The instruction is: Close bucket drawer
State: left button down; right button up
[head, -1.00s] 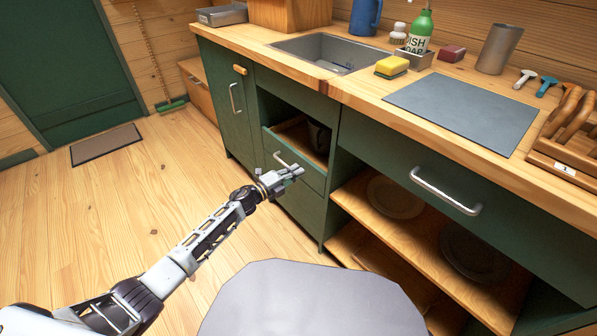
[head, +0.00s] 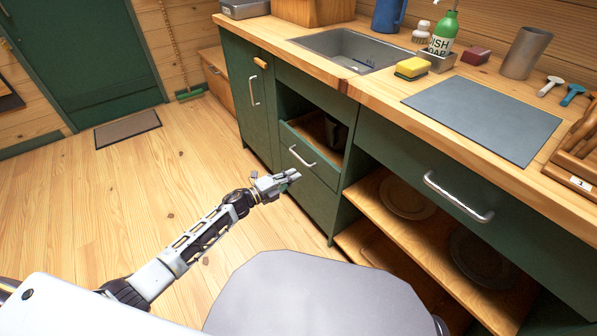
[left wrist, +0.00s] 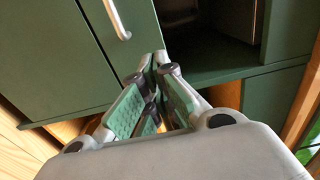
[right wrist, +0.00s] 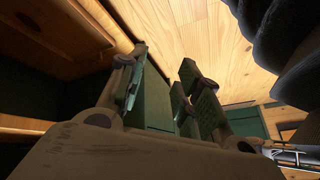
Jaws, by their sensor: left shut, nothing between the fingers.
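The bucket drawer (head: 318,173) is a green drawer with a silver handle (head: 302,157) in the lower cabinet, below the sink. It stands partly pulled out, and a dark bucket (head: 335,132) shows inside it. My left gripper (head: 294,177) is shut and empty, just below the handle in the head view; I cannot tell whether it touches the front. In the left wrist view the closed fingertips (left wrist: 160,62) point at green cabinet fronts, with a silver handle above left. My right gripper (right wrist: 163,62) is open and empty in the right wrist view, and hidden in the head view.
A wide drawer (head: 455,190) with a long handle is right of the bucket drawer, above open shelves with plates (head: 408,198). The wooden countertop (head: 375,95) holds a sink, sponge and soap bottle. Floor at left is clear up to a mat (head: 128,130).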

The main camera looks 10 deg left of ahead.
pick_arm(q)
jog(key=shift+v, duration=1.15)
pick_arm(e)
jog(key=shift+w+d+r, duration=0.1)
jog(key=shift+w+r, duration=0.15)
jog(key=shift+r, duration=0.75)
jog(key=shift+s+f, duration=0.2)
jog(key=shift+f, duration=0.05)
